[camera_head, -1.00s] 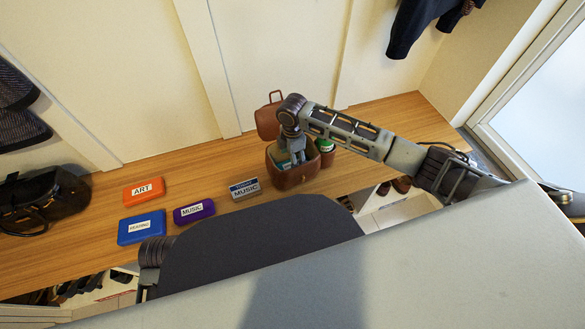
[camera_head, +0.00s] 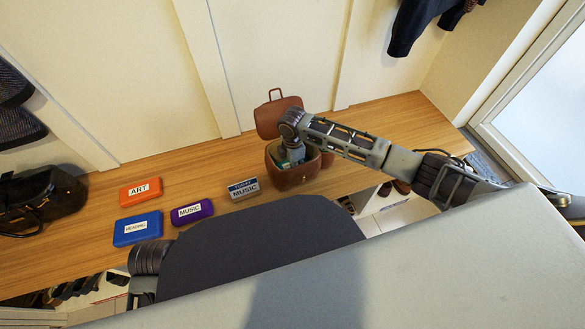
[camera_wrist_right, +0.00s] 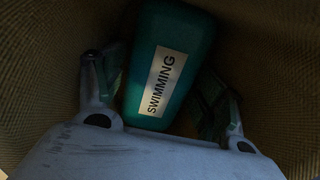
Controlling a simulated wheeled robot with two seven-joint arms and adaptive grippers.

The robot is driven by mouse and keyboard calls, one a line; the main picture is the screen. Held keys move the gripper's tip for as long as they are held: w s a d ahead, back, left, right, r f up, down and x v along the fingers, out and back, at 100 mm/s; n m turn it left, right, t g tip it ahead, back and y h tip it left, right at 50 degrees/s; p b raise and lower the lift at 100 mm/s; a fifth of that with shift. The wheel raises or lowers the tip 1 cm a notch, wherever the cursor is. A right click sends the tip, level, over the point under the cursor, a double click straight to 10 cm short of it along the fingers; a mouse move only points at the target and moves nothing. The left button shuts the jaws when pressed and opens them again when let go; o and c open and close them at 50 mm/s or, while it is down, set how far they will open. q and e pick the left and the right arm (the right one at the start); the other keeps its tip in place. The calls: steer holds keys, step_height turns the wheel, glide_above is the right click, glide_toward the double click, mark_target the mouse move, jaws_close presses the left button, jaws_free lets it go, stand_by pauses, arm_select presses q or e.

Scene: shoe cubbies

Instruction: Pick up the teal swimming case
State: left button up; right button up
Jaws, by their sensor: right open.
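The teal swimming case (camera_wrist_right: 172,60) stands inside the open brown bag (camera_head: 296,177) on the bench. Its white label reads SWIMMING in the right wrist view, and it is tilted in that picture. My right gripper (camera_wrist_right: 160,78) reaches down into the bag. It is open, with one finger on each side of the case; I cannot tell whether they touch it. In the head view the bag walls and my wrist hide most of the case and the fingers. My left gripper is not in view.
An orange ART case (camera_head: 141,193), a blue READING case (camera_head: 137,229), a purple MUSIC case (camera_head: 192,212) and a grey sign reading MUSIC (camera_head: 244,190) are on the wooden bench (camera_head: 400,125). A black bag (camera_head: 40,205) is at the left. The bag's lid (camera_head: 278,118) stands open behind.

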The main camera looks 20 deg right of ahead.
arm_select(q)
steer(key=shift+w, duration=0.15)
arm_select(e)
steer(key=shift+c, duration=0.4)
steer(key=c, duration=0.8)
steer(key=shift+o, duration=0.2)
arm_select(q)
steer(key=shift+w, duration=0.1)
arm_select(e)
steer(key=shift+r, duration=0.1)
